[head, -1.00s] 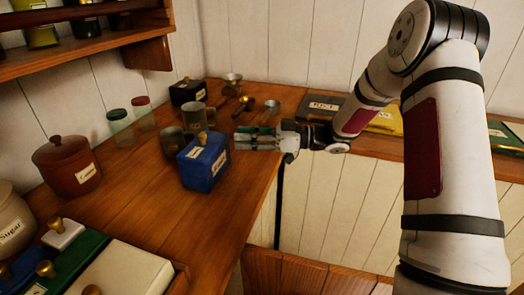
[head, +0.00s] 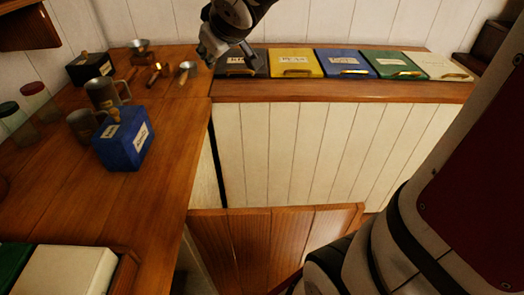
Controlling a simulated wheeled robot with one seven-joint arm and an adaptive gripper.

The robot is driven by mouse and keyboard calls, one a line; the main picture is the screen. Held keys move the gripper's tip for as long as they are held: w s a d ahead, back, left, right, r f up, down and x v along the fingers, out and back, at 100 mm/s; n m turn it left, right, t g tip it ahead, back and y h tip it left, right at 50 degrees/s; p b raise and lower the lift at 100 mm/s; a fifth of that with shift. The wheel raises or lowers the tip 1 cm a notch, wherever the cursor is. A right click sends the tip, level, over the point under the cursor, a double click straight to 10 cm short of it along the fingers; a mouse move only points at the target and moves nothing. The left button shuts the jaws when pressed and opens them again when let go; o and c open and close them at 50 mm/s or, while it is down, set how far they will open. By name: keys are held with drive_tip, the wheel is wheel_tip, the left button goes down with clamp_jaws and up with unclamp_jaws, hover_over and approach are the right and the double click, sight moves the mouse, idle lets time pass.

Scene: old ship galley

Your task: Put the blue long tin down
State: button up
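A blue tin (head: 123,138) with a white label and a knob on top stands on the left wooden counter, near its right edge. It rests upright, beside two grey mugs. My gripper (head: 208,52) is at the top of the head view, near the corner where the two counters meet. It is apart from the blue tin, to its upper right. Its fingers are small and dark here, and I cannot tell whether they are open or shut. I see nothing clearly held in it.
Grey mugs (head: 104,92), a black tin (head: 88,68) and brass scoops (head: 155,72) stand behind the blue tin. Flat labelled black, yellow (head: 294,62), blue (head: 345,62), green and cream lids line the back counter. The left counter's front stretch (head: 60,205) is clear.

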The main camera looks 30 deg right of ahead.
drive_tip(key=s+a+f+m+g, duration=0.1)
drive_tip(key=s+a+f+g, duration=0.1)
drive_tip(key=s, duration=0.8)
drive_tip(key=s+a+f+m+g+y, duration=0.1)
drive_tip(key=s+a+f+g, duration=0.1)
drive_tip(key=s, duration=0.8)
drive_tip(key=s+a+f+m+g+y, duration=0.1)
drive_tip(key=s+a+f+g, duration=0.1)
drive_tip(key=s, duration=0.8)
drive_tip(key=shift+s+a+f+g, duration=0.15)
drive_tip(key=shift+s+f+g, duration=0.05)
drive_tip(key=shift+g, duration=0.6)
